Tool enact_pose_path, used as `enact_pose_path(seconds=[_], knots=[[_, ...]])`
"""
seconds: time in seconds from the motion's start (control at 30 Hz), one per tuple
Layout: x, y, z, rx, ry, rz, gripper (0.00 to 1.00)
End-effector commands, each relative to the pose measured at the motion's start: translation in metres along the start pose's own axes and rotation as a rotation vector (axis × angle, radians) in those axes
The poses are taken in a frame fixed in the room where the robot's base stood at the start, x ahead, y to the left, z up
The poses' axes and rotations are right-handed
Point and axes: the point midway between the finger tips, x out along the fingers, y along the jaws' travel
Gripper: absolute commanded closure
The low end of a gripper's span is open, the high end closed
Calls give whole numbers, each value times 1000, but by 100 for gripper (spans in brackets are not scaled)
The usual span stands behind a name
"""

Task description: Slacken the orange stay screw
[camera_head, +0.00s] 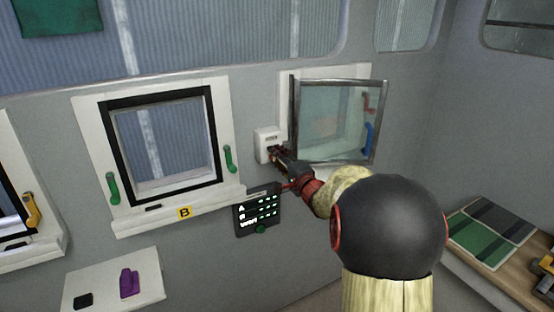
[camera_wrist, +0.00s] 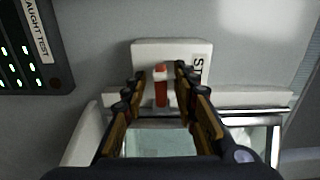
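The stay screw (camera_wrist: 161,92) shows in the wrist view as a small orange-red bar with a pale tip, in front of a white block (camera_wrist: 165,50) with a partly hidden label. In the head view the white block (camera_head: 267,134) is on the wall, left of the tilted-open window (camera_head: 330,122). My gripper (camera_wrist: 160,72) is open, with one finger on each side of the screw and a visible gap on both sides. In the head view my gripper (camera_head: 278,153) is at the block's lower right and hides the screw. I cannot tell how deep the screw sits between the fingers.
The open window has a red handle (camera_head: 369,104) and a blue handle (camera_head: 368,138). A dark panel with lit marks (camera_head: 257,211) hangs just below my gripper. The shut window B (camera_head: 163,145) has green handles. A shelf (camera_head: 150,270) at lower left bears a purple item (camera_head: 129,283).

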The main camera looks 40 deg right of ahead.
Motion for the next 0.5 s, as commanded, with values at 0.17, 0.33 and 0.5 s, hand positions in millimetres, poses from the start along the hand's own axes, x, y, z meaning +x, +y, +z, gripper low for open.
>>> enact_pose_path(seconds=[0.17,0.33,0.5], knots=[[0,-1,0,0,0,0,72],[0,-1,0,-1,0,0,82],[0,-1,0,-1,0,-1,92]])
